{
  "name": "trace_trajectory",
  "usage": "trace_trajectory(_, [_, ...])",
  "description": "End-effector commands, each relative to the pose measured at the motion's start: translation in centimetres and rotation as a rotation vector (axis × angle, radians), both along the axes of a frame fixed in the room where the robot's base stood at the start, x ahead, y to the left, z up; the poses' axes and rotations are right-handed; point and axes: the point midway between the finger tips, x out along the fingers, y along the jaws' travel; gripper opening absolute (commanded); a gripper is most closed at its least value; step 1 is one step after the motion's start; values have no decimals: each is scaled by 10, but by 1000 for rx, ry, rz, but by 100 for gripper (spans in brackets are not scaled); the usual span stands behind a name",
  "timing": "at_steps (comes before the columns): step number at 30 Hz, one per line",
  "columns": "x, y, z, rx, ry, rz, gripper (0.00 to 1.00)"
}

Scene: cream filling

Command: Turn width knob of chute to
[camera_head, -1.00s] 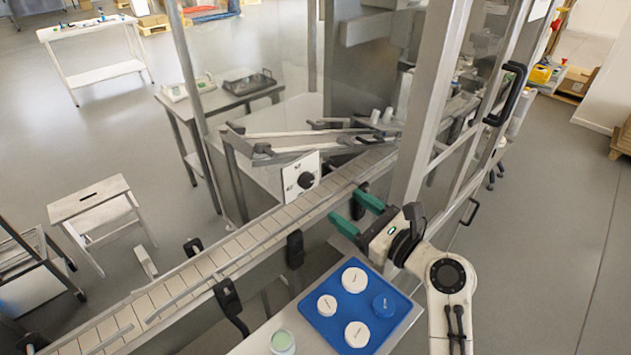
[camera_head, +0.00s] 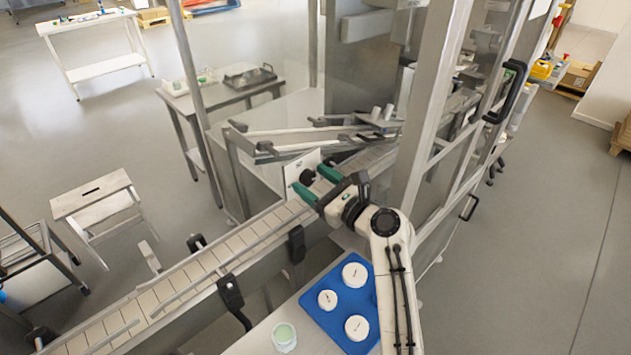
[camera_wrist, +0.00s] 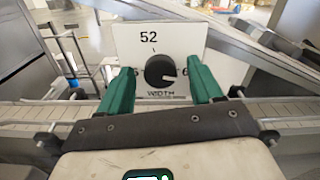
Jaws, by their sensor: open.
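The black width knob (camera_wrist: 160,71) sits on a white panel (camera_wrist: 135,40) marked "52" above and "WIDTH" below. In the wrist view the knob appears between the two green fingers of my gripper (camera_wrist: 160,88), which are apart and empty. Contact cannot be told. In the head view my gripper (camera_head: 317,182) reaches over the conveyor toward the panel (camera_head: 295,165). The knob (camera_head: 308,176) is partly visible there beside the fingers. The angled chute rails (camera_head: 290,142) lie behind the panel.
The conveyor (camera_head: 210,262) runs diagonally under my arm. A blue tray (camera_head: 313,312) with white round lids and a jar (camera_head: 284,337) stand in front. A metal frame post (camera_head: 425,120) rises close to the right of my gripper.

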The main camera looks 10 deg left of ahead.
Motion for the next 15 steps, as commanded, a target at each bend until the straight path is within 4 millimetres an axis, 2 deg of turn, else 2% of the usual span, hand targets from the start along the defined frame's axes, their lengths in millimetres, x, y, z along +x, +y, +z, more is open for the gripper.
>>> trace_trajectory(3, [0, 0, 0, 0, 0, 0, 63])
trace_trajectory(15, [0, -1, 0, 0, 0, 0, 25])
